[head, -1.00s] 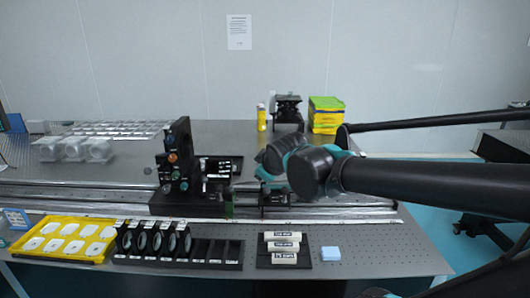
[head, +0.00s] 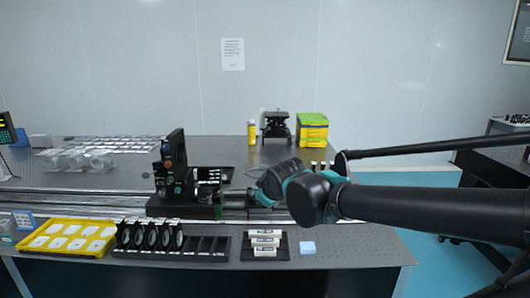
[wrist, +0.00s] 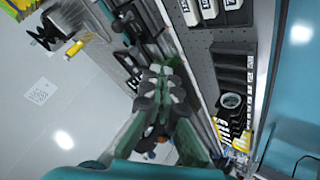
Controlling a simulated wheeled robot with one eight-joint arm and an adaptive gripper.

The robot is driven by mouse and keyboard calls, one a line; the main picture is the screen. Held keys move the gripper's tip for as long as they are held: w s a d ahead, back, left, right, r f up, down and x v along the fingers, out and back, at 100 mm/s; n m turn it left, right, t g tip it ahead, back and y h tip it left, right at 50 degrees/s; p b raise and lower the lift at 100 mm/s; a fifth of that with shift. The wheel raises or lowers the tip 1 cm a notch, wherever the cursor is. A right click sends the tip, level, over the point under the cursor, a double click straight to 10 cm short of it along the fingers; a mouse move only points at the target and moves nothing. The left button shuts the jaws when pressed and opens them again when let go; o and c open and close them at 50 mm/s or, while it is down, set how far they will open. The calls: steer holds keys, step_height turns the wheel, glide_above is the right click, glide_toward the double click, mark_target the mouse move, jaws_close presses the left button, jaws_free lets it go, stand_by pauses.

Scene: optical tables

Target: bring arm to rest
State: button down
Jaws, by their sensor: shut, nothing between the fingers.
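My arm reaches in from the right in the head view, its dark links and teal joints over the right part of the optical table (head: 350,240). My gripper (wrist: 162,84) shows in the wrist view with its fingers together and nothing held between them. In the head view the arm's end is beside the black optical mount (head: 172,175) on the rail; my links partly hide this area, and I cannot tell whether anything touches.
A yellow bottle (head: 251,132) and yellow-green boxes (head: 313,129) stand behind. Floor shows at right.

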steer(key=s+d+f+m+g+h, duration=0.1)
steer(key=s+d+f+m, duration=0.4)
steer(key=d+f, duration=0.5)
steer(key=s+d+f+m+g+h, duration=0.2)
steer(key=s+d+f+m+g, duration=0.1)
steer(key=s+d+f+m, duration=0.3)
steer(key=s+d+f, duration=0.2)
steer(key=d+f, duration=0.1)
steer(key=d, duration=0.1)
steer(key=shift+s+f+g, duration=0.35)
steer(key=shift+f+g, duration=0.05)
